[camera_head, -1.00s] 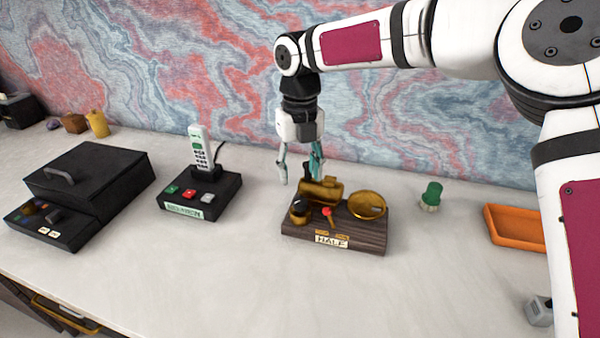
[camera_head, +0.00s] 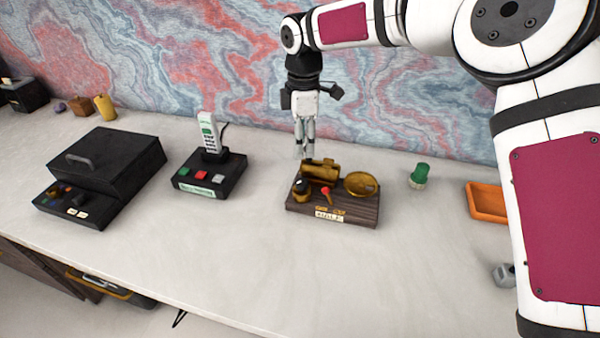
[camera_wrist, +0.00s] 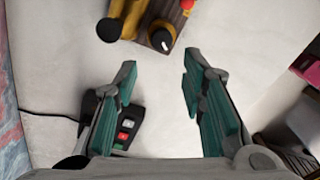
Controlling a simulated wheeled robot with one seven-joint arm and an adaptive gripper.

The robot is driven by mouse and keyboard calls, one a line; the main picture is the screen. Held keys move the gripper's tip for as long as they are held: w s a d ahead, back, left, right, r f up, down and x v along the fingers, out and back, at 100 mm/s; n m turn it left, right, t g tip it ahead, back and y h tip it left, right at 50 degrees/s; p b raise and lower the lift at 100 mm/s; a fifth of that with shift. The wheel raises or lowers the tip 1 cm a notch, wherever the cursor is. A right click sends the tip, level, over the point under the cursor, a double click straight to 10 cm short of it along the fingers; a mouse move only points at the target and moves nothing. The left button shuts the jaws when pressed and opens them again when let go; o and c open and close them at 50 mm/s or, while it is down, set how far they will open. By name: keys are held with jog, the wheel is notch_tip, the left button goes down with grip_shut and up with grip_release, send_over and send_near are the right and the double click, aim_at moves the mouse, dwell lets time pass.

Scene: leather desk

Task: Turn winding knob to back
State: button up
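The winding knob (camera_head: 301,189) is a dark-topped brass knob at the left of a dark wooden base (camera_head: 354,215). In the wrist view the knob (camera_wrist: 162,38) is black with a white mark, near the top centre. A brass cylinder (camera_head: 322,169), a red-tipped lever (camera_head: 325,192) and a round brass dish (camera_head: 361,184) share the base. My gripper (camera_head: 304,151) points down above the back left of the base. Its teal-padded fingers stand apart and empty in the wrist view (camera_wrist: 158,75), with the knob beyond their tips.
A phone (camera_head: 209,133) on a black button base (camera_head: 190,181) stands left, with a black lidded box (camera_head: 112,158) farther left. A green-topped item (camera_head: 419,174) and an orange tray (camera_head: 486,203) lie right. The desk front (camera_head: 260,270) is clear.

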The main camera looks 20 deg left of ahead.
aim_at(302, 180)
jog(key=f+m+p, duration=0.2)
jog(key=f+m, duration=0.2)
jog(key=f, duration=0.2)
jog(key=f+m+p, duration=0.3)
jog(key=f+m, duration=0.2)
jog(key=f, duration=0.1)
jog(key=shift+s, duration=0.2)
dwell(0.3)
jog(key=c, duration=0.9)
